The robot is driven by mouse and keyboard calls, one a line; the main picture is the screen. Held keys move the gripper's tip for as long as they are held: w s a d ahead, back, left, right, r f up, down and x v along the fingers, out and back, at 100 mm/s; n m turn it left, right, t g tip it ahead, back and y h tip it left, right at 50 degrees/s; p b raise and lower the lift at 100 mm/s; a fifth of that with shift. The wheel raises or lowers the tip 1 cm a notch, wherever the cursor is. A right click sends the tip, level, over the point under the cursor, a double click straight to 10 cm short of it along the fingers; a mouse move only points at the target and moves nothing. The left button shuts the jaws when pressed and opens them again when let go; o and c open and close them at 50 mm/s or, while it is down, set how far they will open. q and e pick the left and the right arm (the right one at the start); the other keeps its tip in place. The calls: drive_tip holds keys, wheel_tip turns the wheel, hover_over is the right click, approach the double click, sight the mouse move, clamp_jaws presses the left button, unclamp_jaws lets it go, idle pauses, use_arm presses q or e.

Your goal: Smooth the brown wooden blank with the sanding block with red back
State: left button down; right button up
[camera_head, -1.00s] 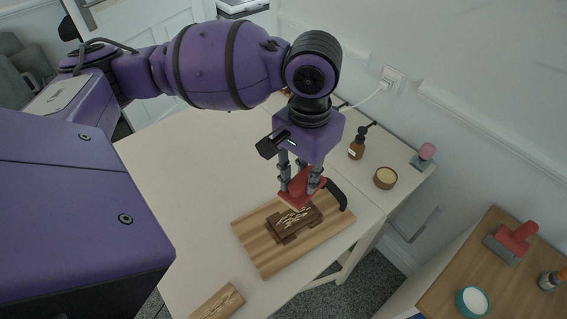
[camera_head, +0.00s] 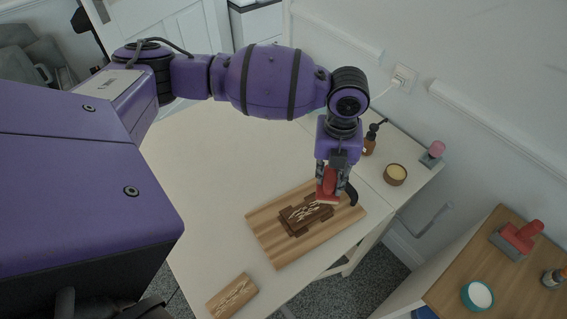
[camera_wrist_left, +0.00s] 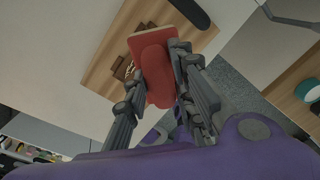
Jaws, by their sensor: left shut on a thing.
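The brown wooden blank (camera_head: 291,218) has pale streaks on top and lies in a darker brown holder on a striped wooden board (camera_head: 277,252). My left gripper (camera_head: 333,178) points down and is shut on the sanding block with red back (camera_head: 328,189). The block is over the right end of the blank; I cannot tell whether it touches. In the left wrist view the red block (camera_wrist_left: 156,68) sits between the fingers and hides most of the blank, with only brown edges showing beside it. My right gripper is not in view.
A black curved piece (camera_head: 353,195) is at the board's right end. A streaked wooden piece (camera_head: 232,296) lies at the table's front. A brown bottle (camera_head: 369,145), round tin (camera_head: 395,174) and pink-topped stamp (camera_head: 433,154) stand behind. A red-handled tool (camera_head: 518,238) is on the side table.

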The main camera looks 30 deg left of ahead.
sight(331, 180)
use_arm(q)
drive_tip(key=m, duration=0.3)
drive_tip(key=w+f+m, duration=0.1)
drive_tip(key=m, duration=0.2)
drive_tip(key=f+m, duration=0.1)
drive_tip(key=m, duration=0.1)
drive_tip(key=w+m, duration=0.1)
drive_tip(key=m, duration=0.1)
drive_tip(key=shift+f, duration=0.4)
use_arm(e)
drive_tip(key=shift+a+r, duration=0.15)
use_arm(q)
drive_tip(key=shift+p, duration=0.3)
drive_tip(key=shift+s+f, duration=0.1)
drive_tip(key=shift+f, duration=0.55)
wheel_tip(331, 180, down, 4)
drive_tip(key=shift+r+b, duration=0.2)
drive_tip(key=shift+b, duration=0.55)
drive_tip(key=shift+f, duration=0.4)
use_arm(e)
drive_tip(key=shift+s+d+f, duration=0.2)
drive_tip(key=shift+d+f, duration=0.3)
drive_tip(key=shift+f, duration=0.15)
